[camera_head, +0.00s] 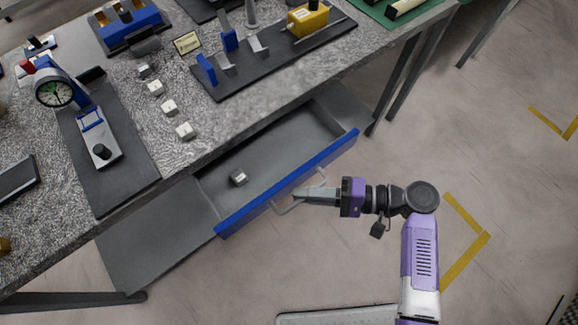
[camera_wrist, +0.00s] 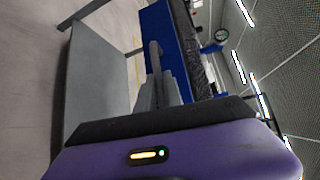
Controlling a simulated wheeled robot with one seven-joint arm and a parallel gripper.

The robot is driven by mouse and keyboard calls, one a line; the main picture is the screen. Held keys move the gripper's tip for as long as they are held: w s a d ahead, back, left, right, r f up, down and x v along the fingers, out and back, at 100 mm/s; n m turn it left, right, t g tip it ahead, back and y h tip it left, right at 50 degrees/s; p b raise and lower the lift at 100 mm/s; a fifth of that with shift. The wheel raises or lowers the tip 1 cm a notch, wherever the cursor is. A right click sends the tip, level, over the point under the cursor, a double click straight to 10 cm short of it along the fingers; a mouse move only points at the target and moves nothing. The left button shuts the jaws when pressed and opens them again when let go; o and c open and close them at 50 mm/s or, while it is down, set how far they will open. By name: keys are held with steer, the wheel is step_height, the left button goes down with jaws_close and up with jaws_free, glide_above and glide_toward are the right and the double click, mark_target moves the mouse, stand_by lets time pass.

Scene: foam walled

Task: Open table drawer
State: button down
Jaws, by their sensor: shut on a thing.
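The table drawer (camera_head: 288,186) has a blue front and a grey inside, and it stands pulled out from under the speckled table top (camera_head: 290,85). A small grey block (camera_head: 238,177) lies inside it. The drawer handle (camera_head: 283,208) is a thin grey bar on the blue front. My gripper (camera_head: 298,194) reaches in from the right and is shut on the handle; the fingers hide part of the bar. In the wrist view, the fingers (camera_wrist: 158,85) are close together around the handle, in front of the blue drawer front (camera_wrist: 170,45).
Several small white blocks (camera_head: 169,107), a gauge device (camera_head: 55,93) and dark mats with tools stand on the table. A grey lower panel (camera_head: 155,240) lies left of the drawer. Table legs (camera_head: 405,75) stand right of the drawer. The floor in front is open, with yellow markings (camera_head: 470,235).

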steer(key=shift+s+d+p, duration=0.3)
steer(key=shift+s+d, duration=0.5)
steer(key=shift+s, duration=0.3)
steer(key=shift+s+d+p, duration=0.3)
steer(key=shift+s+d, duration=0.45)
steer(key=shift+s, duration=0.35)
steer(key=c, duration=1.8)
jaws_free()
steer(key=shift+o, duration=0.2)
steer(key=v, duration=0.7)
steer(key=shift+d+b, duration=0.4)
steer(key=shift+s+r, duration=0.1)
